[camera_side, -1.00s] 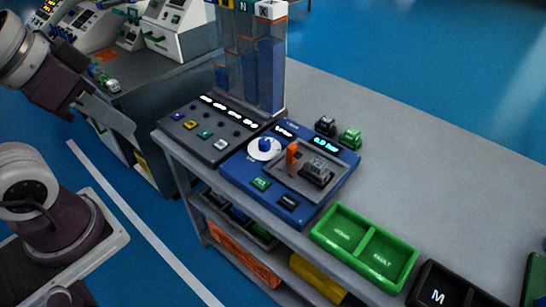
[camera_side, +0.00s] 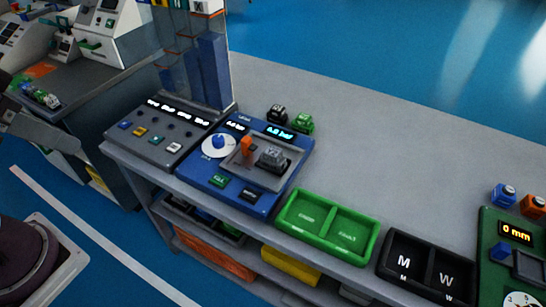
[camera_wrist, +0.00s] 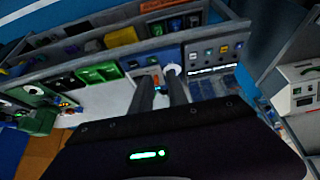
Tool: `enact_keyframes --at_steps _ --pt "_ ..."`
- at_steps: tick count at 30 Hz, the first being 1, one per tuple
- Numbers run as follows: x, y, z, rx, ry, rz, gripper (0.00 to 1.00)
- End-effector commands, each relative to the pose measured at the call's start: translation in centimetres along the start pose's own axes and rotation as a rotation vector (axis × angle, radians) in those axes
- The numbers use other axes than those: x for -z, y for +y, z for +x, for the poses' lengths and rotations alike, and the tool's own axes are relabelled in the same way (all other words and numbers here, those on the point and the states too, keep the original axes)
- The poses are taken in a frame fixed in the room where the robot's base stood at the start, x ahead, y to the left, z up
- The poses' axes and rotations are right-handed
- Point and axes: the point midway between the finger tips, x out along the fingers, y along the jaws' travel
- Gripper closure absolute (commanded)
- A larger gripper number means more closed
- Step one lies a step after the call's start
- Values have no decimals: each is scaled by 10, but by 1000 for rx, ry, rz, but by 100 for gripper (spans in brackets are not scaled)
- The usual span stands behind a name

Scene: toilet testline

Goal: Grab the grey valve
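The grey valve (camera_side: 272,158) is a small blocky piece seated on the grey plate of the blue test station (camera_side: 227,190), right of an orange lever (camera_side: 246,146). A black valve (camera_side: 277,113) and a green valve (camera_side: 303,123) stand on the bench behind the station. Part of my arm shows at the left edge of the side view, well away from the grey valve. In the wrist view my gripper (camera_wrist: 162,82) has its two fingers apart with nothing seen between them. The fingers point toward the bench; the grey valve is not clear there.
A green two-part tray (camera_side: 327,226) and a black tray marked M and W (camera_side: 428,270) line the bench front. A grey button panel (camera_side: 160,135) and clear columns (camera_side: 200,60) stand left of the station. The bench behind the trays is mostly clear.

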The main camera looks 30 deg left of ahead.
Motion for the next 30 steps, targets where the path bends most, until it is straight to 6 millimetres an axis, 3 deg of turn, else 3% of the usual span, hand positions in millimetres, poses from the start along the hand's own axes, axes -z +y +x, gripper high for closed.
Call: enact_keyframes --at_steps 1,5,14,17,20,23,26,30 --pt "0 0 0 0 0 0 69" --pt "0 0 0 0 0 0 43" --pt "2 0 0 -3 -2 -7 42" --pt "25 6 0 -42 -43 -108 42" --pt "79 17 11 -95 -147 -356 42" --pt "139 32 47 -92 -268 -650 42" --pt "186 50 104 -23 -366 -922 42" --pt "221 83 206 144 -429 -1238 42"
